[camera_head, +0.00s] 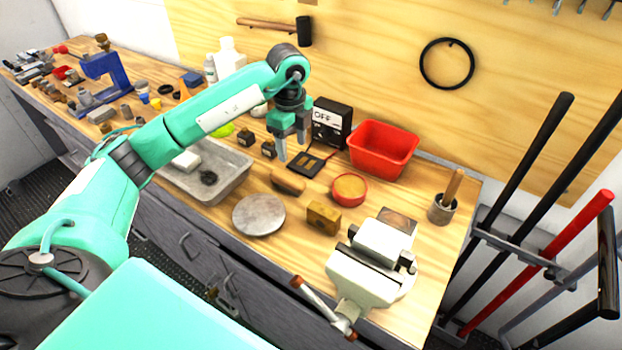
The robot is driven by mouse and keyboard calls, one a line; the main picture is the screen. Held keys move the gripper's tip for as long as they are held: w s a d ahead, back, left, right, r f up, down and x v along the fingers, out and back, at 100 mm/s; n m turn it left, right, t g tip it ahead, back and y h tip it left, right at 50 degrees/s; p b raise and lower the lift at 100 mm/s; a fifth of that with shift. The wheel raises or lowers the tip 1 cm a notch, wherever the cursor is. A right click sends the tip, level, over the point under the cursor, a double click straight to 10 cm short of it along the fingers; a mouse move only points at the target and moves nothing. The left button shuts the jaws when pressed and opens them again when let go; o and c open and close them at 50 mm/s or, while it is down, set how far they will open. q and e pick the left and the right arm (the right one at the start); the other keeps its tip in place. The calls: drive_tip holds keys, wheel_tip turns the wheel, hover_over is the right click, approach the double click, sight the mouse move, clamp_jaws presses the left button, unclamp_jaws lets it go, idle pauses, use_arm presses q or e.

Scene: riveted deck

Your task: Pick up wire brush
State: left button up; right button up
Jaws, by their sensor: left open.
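A brown, rounded wooden block that looks like the wire brush (288,180) lies on the wooden workbench (225,216); its bristles cannot be made out. My left gripper (292,149) hangs above and slightly behind it in the picture, fingers pointing down, open and empty. The gripper is apart from the brush. My right gripper is not in view.
Close around the brush are a grey round disc (258,215), a red round tin (349,189), a yellowish block (323,217), a dark flat case (304,165) and a grey tray (232,186). A vise (372,267) and red bin (383,149) stand to the right.

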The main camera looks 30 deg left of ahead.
sight(288, 177)
use_arm(q)
drive_tip(key=f, duration=0.1)
drive_tip(key=s+a+f, duration=0.1)
drive_tip(key=shift+a+f, duration=0.15)
drive_tip(key=shift+f, duration=0.25)
drive_tip(key=f, duration=0.3)
drive_tip(key=f+p, duration=0.1)
drive_tip(key=f, duration=0.1)
drive_tip(key=shift+w+d+f, duration=0.1)
drive_tip(key=shift+w+d, duration=0.2)
drive_tip(key=shift+a+f+p, duration=0.3)
drive_tip(key=shift+f, duration=0.2)
drive_tip(key=f, duration=0.1)
drive_tip(key=f+p, duration=0.1)
drive_tip(key=f, duration=0.1)
drive_tip(key=shift+w+a+f, duration=0.15)
drive_tip(key=shift+a+f, duration=0.15)
drive_tip(key=shift+a, duration=0.05)
drive_tip(key=shift+f, duration=0.45)
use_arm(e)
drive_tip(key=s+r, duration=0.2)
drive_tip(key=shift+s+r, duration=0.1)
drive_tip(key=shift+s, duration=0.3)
use_arm(q)
drive_tip(key=c, duration=1.1)
